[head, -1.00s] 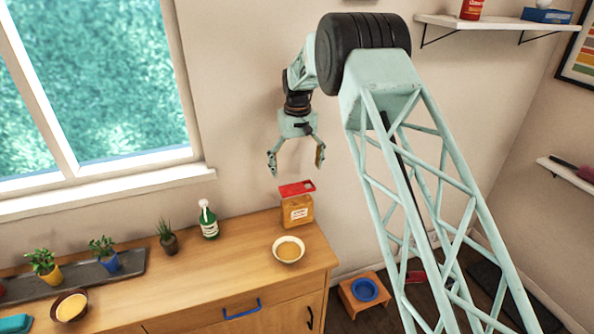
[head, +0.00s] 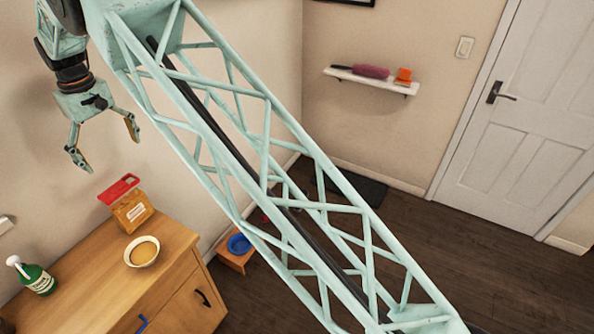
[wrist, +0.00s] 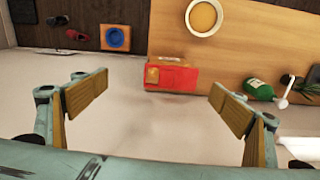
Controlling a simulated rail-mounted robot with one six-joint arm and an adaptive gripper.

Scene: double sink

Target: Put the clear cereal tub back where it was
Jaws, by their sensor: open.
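The cereal tub (head: 131,209) stands upright on the wooden counter near its right end, against the wall. It has a red lid, a pale label and orange-brown contents. In the wrist view the tub (wrist: 172,76) shows from above, red lid towards me, centred between my fingers but beyond them. My gripper (head: 104,144) is open and empty. It hangs above and slightly left of the tub in the head view, with a clear gap between them.
A bowl of yellowish food (head: 142,251) stands close in front of the tub. A green bottle (head: 38,279) is further left on the counter (head: 90,285). A low stool with a blue bowl (head: 239,243) stands on the floor beside the counter. A wall shelf (head: 371,81) and a door (head: 530,110) are at right.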

